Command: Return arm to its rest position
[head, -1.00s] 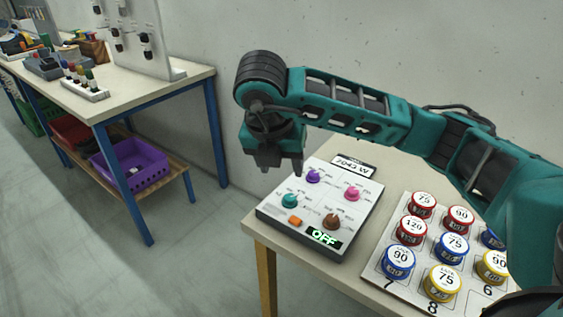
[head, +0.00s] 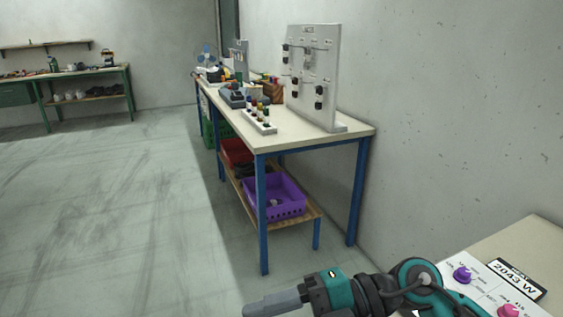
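My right arm, teal and dark grey, comes in at the bottom right of the head view. Its gripper (head: 272,303) points left, low in the picture, with grey fingers seen side-on. Nothing shows held in it, but the gap between the fingers cannot be made out. My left gripper is not in view.
A blue-legged workbench (head: 330,135) stands along the wall, with an upright board (head: 312,75) on top and a purple crate (head: 272,197) on its lower shelf. A green-legged bench (head: 85,75) stands far left. The floor at left is clear.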

